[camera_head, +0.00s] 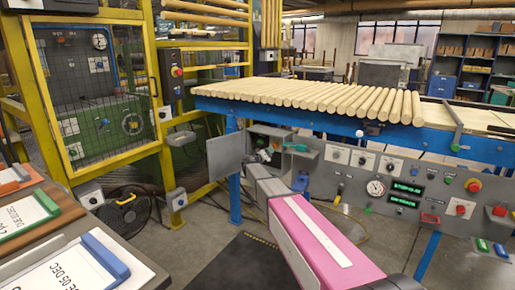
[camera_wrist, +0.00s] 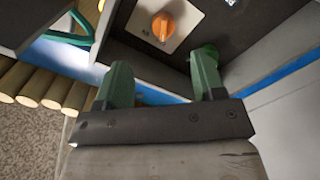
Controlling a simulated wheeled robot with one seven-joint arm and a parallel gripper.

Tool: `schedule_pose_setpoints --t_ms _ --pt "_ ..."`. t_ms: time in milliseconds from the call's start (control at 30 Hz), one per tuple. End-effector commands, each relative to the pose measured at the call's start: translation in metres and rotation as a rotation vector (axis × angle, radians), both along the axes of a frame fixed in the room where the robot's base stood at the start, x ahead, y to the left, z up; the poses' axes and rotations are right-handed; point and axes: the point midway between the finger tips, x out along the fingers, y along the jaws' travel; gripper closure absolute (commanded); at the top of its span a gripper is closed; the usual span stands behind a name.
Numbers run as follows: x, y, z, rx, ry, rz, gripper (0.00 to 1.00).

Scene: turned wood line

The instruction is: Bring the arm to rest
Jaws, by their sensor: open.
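My gripper (camera_wrist: 160,75) shows in the wrist view with its two green fingers apart and nothing between them. Beyond the fingertips is an orange knob (camera_wrist: 163,27) on a white plate; I cannot tell how far away it is. In the head view my pink and grey arm reaches from the lower right up toward the front of the conveyor's control panel (camera_head: 382,190). The gripper end is small there, near the left end of the panel, and its fingers are hard to make out.
Wooden rods (camera_head: 330,97) lie side by side on the blue conveyor; rod ends (camera_wrist: 37,85) show in the wrist view. A yellow mesh guard (camera_head: 100,90) stands at the left. Clipboards (camera_head: 75,268) lie on a table at lower left. Some floor is clear between table and conveyor.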

Motion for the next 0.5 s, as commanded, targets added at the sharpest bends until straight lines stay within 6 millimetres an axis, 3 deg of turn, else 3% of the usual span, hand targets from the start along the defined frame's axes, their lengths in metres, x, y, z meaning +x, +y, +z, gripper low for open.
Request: schedule_pose_setpoints --t_ms 167,267,500 --pt "-0.058 -0.037 -0.027 0.084 0.112 -0.092 0.37" --pt "-0.102 -0.061 -0.05 0.157 0.215 -0.158 0.37" --pt "-0.229 -0.098 -0.11 0.382 0.528 -0.272 0.37"
